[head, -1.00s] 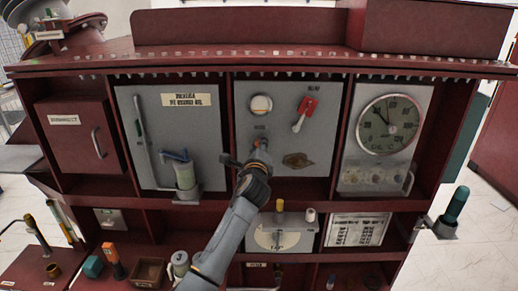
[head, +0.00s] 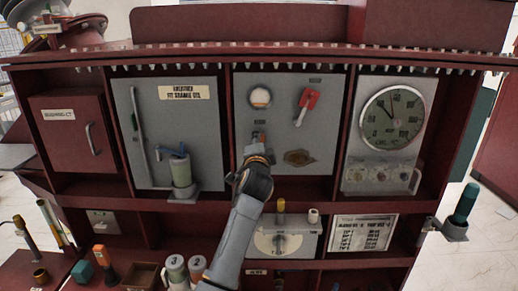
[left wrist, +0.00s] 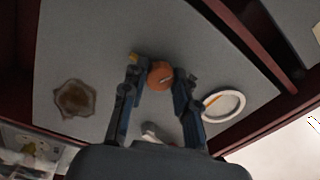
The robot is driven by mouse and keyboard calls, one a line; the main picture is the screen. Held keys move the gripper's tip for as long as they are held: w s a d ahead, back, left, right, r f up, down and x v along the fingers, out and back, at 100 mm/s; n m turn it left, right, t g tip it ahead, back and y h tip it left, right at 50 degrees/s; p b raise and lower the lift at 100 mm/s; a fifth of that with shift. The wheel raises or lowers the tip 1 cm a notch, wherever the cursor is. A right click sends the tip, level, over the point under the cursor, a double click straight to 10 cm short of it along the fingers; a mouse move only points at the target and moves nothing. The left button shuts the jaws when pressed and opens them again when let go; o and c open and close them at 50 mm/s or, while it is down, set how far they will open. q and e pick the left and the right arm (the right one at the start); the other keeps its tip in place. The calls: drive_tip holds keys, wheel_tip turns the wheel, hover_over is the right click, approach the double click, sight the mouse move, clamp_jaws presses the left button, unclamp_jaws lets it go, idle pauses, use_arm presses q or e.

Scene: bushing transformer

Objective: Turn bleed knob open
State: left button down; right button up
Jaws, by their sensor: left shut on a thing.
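The bleed knob is a small orange round knob (left wrist: 160,75) on the grey middle panel (head: 330,150). In the left wrist view it sits between my two fingertips. My left gripper (left wrist: 156,76) is shut on it. In the head view my left gripper (head: 257,147) reaches up to the panel below a round white gauge (head: 260,97) and largely hides the knob. My right gripper is in neither view.
A red lever (head: 307,104) is to the upper right of the gripper, and a brownish plate (head: 299,158) is to its right. A green cylinder (head: 181,170) stands at the left panel. A shelf edge runs below.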

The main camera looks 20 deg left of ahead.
use_arm(q)
drive_tip(key=n+b, duration=0.3)
drive_tip(key=n, duration=0.2)
drive_tip(key=shift+f, duration=0.2)
drive_tip(key=shift+n, duration=0.4)
drive_tip(key=c, duration=1)
unclamp_jaws()
drive_tip(key=shift+r, duration=0.1)
drive_tip(key=v, duration=0.7)
drive_tip(key=shift+s+d, duration=0.2)
